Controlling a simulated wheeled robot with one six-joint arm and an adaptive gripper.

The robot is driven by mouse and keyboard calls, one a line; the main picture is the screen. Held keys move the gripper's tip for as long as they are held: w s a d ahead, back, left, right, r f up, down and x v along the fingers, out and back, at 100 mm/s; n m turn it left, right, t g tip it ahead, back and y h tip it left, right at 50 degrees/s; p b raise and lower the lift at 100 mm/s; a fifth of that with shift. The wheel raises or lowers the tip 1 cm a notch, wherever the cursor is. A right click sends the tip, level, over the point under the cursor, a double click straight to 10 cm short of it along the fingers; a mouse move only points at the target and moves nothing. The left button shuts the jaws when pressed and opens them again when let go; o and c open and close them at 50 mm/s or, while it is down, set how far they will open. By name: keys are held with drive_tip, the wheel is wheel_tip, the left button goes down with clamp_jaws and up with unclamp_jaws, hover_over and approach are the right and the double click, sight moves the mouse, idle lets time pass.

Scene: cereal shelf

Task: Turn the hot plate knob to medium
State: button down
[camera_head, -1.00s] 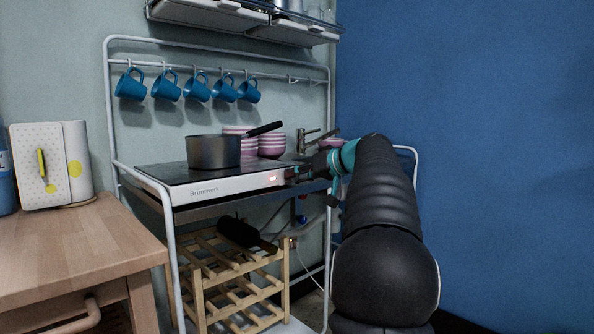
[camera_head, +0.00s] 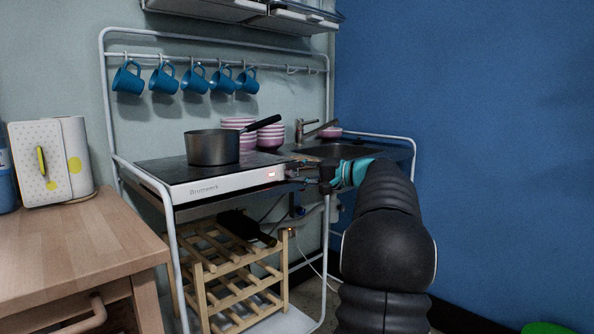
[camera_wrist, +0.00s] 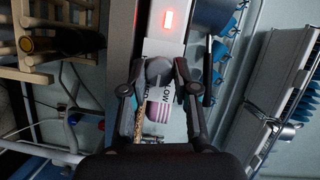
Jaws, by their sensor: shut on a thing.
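The hot plate (camera_head: 230,183) is a black slab with a white front panel and a lit red display (camera_head: 271,174). Its white front also shows in the wrist view (camera_wrist: 165,45), with the red display (camera_wrist: 168,20) at the top. My gripper (camera_head: 298,172) is at the right end of that front panel. In the wrist view my gripper (camera_wrist: 160,74) is shut around the grey knob (camera_wrist: 158,68), one finger on each side. The word "LOW" shows just below the knob there. The knob's pointer cannot be made out, and the knob is hidden in the head view.
A dark pot (camera_head: 212,148) stands on the hot plate, its handle pointing right. Pink striped bowls (camera_head: 270,137) and a sink (camera_head: 335,151) lie behind. Blue mugs (camera_head: 163,78) hang above. A wooden bottle rack (camera_head: 235,285) stands below; a wooden table (camera_head: 70,240) is at left.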

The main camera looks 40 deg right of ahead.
drive_tip(key=shift+m+t+y, duration=0.3)
drive_tip(key=shift+m+t, duration=0.4)
drive_tip(key=shift+m, duration=1.1)
drive_tip(key=c, duration=0.9)
unclamp_jaws()
drive_tip(key=shift+f, duration=0.1)
